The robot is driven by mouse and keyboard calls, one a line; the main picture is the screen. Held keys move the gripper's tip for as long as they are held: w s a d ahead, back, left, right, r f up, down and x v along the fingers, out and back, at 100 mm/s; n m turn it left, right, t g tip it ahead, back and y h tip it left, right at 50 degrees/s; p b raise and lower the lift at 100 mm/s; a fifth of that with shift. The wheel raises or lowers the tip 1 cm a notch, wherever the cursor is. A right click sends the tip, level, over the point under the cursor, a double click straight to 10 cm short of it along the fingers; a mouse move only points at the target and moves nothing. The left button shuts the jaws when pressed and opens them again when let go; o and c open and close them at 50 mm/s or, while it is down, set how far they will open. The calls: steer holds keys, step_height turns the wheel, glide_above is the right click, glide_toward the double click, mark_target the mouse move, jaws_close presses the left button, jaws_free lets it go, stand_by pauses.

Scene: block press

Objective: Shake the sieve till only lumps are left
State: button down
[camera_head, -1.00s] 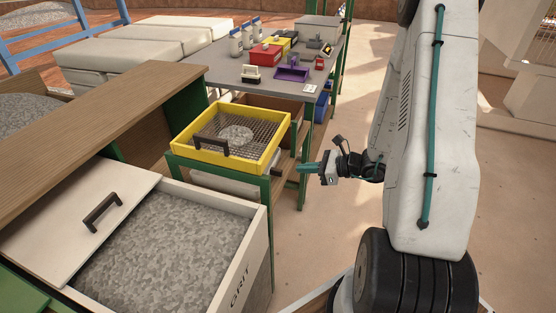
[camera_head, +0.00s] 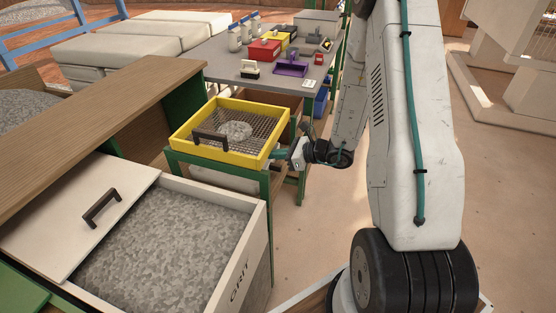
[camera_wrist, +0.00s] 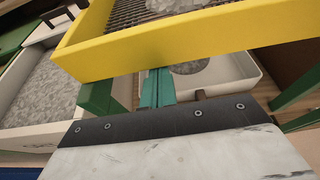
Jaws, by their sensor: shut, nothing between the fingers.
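The sieve (camera_head: 265,148) is a square yellow frame with a wire mesh floor and a dark handle on its near side. It rests level on a green stand (camera_head: 264,185). A pale grey heap (camera_head: 236,131) lies on the mesh; I cannot tell lumps from fine grit in it. My gripper (camera_head: 280,154) is shut and empty at the sieve's right side. In the wrist view its teal fingers (camera_wrist: 158,84) point at the lower edge of the yellow wall (camera_wrist: 185,38); I cannot tell if they touch it.
Under the sieve is a white tray (camera_wrist: 240,72) with grey material in it. An open grit bin (camera_head: 258,235) stands in front, its lid slid left. A grey table (camera_head: 222,72) with tools and bottles stands behind.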

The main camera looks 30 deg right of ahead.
steer(key=shift+r, duration=0.1)
step_height(320, 180, up, 7)
steer(key=m, duration=0.2)
steer(key=shift+w+d+g+y, duration=0.25)
steer(key=shift+d+g+y, duration=0.05)
steer(key=shift+g, duration=0.1)
stand_by(0.3)
